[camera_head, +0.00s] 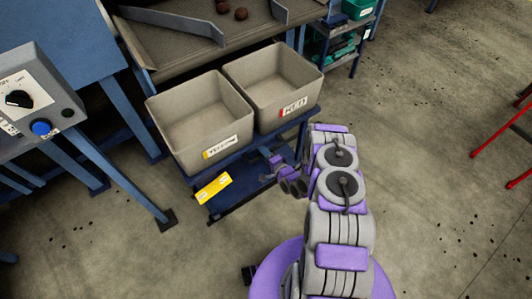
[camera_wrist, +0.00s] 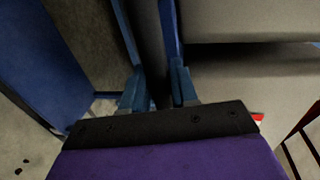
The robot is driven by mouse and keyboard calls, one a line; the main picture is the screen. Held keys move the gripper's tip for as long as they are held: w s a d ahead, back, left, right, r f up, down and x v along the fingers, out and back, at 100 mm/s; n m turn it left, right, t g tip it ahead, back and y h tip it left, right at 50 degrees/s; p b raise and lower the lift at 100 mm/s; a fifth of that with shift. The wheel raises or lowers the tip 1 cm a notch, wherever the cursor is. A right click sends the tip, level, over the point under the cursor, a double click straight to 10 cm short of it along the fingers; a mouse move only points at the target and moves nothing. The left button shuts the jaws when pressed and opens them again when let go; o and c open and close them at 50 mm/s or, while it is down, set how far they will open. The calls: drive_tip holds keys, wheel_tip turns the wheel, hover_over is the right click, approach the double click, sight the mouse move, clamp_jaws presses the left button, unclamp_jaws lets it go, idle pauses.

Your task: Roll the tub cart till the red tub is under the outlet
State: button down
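The tub cart (camera_head: 238,170) is a blue frame carrying two open grey tubs side by side. The left tub (camera_head: 172,140) has a yellow-marked label. The red tub (camera_head: 303,98) is on the right, grey with a red-marked label. Both look empty. Above and behind them, the grader deck (camera_head: 170,45) has two angled guides with a gap between their near ends; the outlet's exact edge is unclear. My gripper (camera_head: 268,173) is low at the cart's near side. In the wrist view, blue parts flank a dark strip ahead of it; its hold is unclear.
A control box with a black knob (camera_head: 19,99) and blue button (camera_head: 41,128) stands left. Blue grader legs (camera_head: 125,180) reach the floor beside the cart. A shelf (camera_head: 340,45) stands behind right. Red-legged furniture (camera_head: 505,125) is far right. Floor between is clear.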

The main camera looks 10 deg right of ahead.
drive_tip(key=shift+s+a+f, duration=0.3)
drive_tip(key=shift+s+a, duration=0.05)
drive_tip(key=shift+a, duration=0.25)
drive_tip(key=c, duration=1.1)
unclamp_jaws()
drive_tip(key=shift+d, duration=0.25)
drive_tip(key=shift+o, duration=0.4)
drive_tip(key=shift+w+r, duration=0.1)
drive_tip(key=shift+w, duration=0.05)
drive_tip(key=shift+a, duration=0.15)
drive_tip(key=shift+r, duration=0.1)
drive_tip(key=p+v, duration=0.3)
drive_tip(key=v, duration=1.4)
